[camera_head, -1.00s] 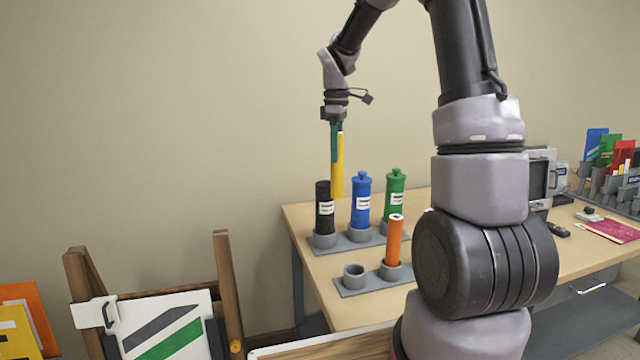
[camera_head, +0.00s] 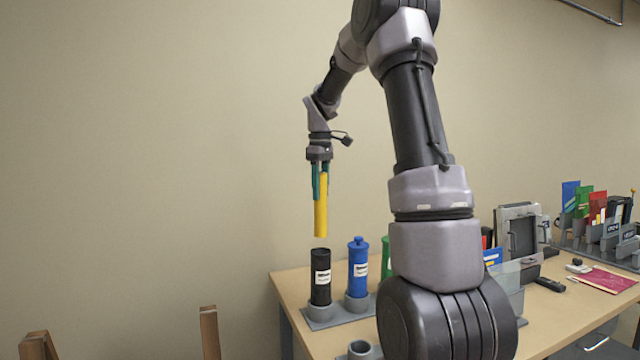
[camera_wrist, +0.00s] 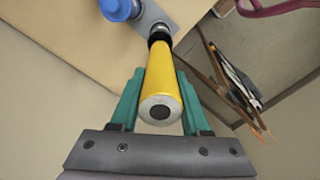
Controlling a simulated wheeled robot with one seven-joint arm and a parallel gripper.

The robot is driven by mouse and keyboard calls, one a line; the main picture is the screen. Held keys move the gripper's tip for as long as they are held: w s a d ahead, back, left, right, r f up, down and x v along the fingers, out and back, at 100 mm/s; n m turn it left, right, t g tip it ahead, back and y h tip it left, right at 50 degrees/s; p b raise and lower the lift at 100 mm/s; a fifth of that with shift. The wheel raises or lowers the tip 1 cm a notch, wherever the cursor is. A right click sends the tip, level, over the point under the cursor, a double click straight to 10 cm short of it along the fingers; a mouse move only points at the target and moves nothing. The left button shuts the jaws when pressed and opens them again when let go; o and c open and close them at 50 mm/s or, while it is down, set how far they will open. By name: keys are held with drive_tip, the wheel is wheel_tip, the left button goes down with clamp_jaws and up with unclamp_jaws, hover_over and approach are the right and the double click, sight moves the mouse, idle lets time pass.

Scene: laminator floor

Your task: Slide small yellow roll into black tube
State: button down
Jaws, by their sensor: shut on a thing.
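The small yellow roll (camera_head: 321,205) hangs upright in my gripper (camera_head: 320,180), which is shut on its upper part. In the wrist view the yellow roll (camera_wrist: 163,90) runs away from my gripper's green fingers (camera_wrist: 158,100), its near end grey with a dark centre. The black tube (camera_head: 320,276) stands upright in a grey holder at the table's left edge, with a white label. The roll's lower end is just above the tube's top in the head view, with a small gap. In the wrist view the black tube (camera_wrist: 158,37) shows only partly beyond the roll's far end.
A blue tube (camera_head: 358,268) with a cap stands right of the black tube. A green tube (camera_head: 385,258) is partly hidden by my arm. An empty grey holder (camera_head: 360,349) is in front. The wall behind is clear.

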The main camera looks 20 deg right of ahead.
sight(321, 206)
wheel_tip(321, 206, down, 16)
drive_tip(key=shift+s+f, duration=0.15)
drive_tip(key=shift+f, duration=0.1)
idle(1.3)
drive_tip(key=shift+s+f, duration=0.1)
drive_tip(key=shift+c, duration=1.5)
unclamp_jaws()
drive_tip(key=r, duration=1.1)
drive_tip(key=shift+w+r, duration=0.2)
drive_tip(key=shift+r, duration=0.15)
